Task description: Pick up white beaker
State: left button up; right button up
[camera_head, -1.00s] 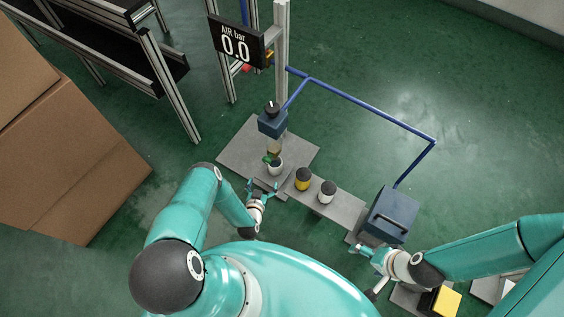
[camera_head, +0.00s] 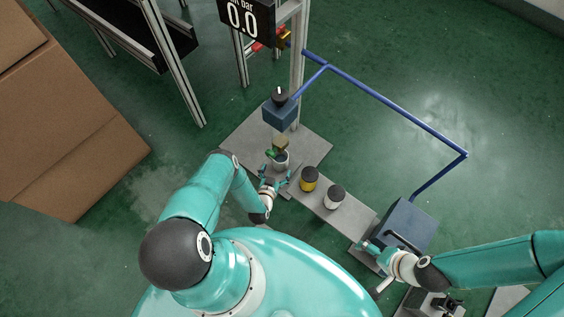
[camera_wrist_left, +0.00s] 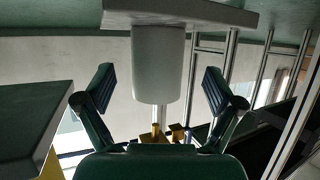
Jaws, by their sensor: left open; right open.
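In the left wrist view, the white beaker (camera_wrist_left: 158,65) appears upside down as a plain white cylinder between the two spread fingers. My left gripper (camera_head: 275,176) is open at the near side of the beaker, and a gap shows on both sides; its dark fingers also show in the left wrist view (camera_wrist_left: 160,92). My right gripper (camera_head: 372,249) is open and empty beside the blue box, away from the beaker.
A yellow jar (camera_head: 309,181) and a white jar (camera_head: 334,198), both dark-topped, stand on a grey strip (camera_head: 355,213) to the right. A blue device (camera_head: 280,112) on a post stands behind the beaker. The blue box (camera_head: 408,224) is near my right gripper.

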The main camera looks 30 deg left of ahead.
aim_at(283, 158)
pick_arm(q)
jog(key=b+x, duration=0.2)
jog(key=x, duration=0.3)
jog(key=shift+d+f, duration=0.15)
jog(key=shift+f, duration=0.05)
jog(key=shift+w+f, duration=0.1)
jog(key=shift+w, duration=0.35)
jog(key=c, duration=1.3)
